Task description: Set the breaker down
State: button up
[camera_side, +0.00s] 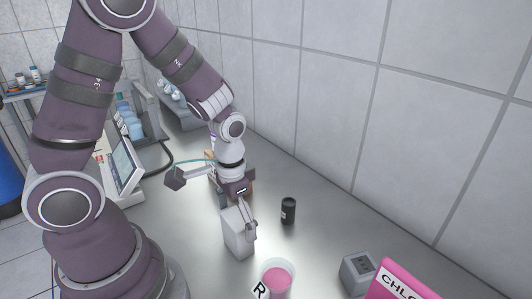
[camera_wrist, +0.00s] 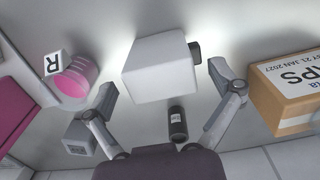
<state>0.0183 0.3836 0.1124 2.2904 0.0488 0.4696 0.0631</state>
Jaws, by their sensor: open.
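A clear beaker (camera_side: 277,279) with pink contents stands on the bench at the front. In the wrist view the beaker (camera_wrist: 77,82) is at the left, outside my fingers and apart from them. My gripper (camera_side: 239,208) is open and points down over a plain pale grey box (camera_side: 238,238). In the wrist view my gripper (camera_wrist: 162,80) has its fingers spread to either side of the box (camera_wrist: 160,70). I cannot tell whether a finger touches the box. No beaker is in my gripper.
A black vial (camera_side: 289,210) stands right of the box. A small grey block (camera_side: 357,273) and a pink box (camera_side: 397,284) are at the front right. A cardboard box (camera_wrist: 290,90) is at the wrist view's right. A white letter R tag (camera_wrist: 53,65) is by the beaker. A tiled wall borders the bench.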

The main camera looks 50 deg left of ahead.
jog(key=s+r+t, duration=0.1)
jog(key=r+t, duration=0.1)
jog(key=r, duration=0.5)
jog(key=s+d+r+t, duration=0.1)
jog(key=s+r+t, duration=0.1)
jog(key=r, duration=0.6)
jog(key=shift+d+r+t, duration=0.15)
jog(key=shift+r+t, duration=0.1)
jog(key=shift+t, duration=0.35)
jog(key=shift+s, duration=0.1)
jog(key=c, duration=0.4)
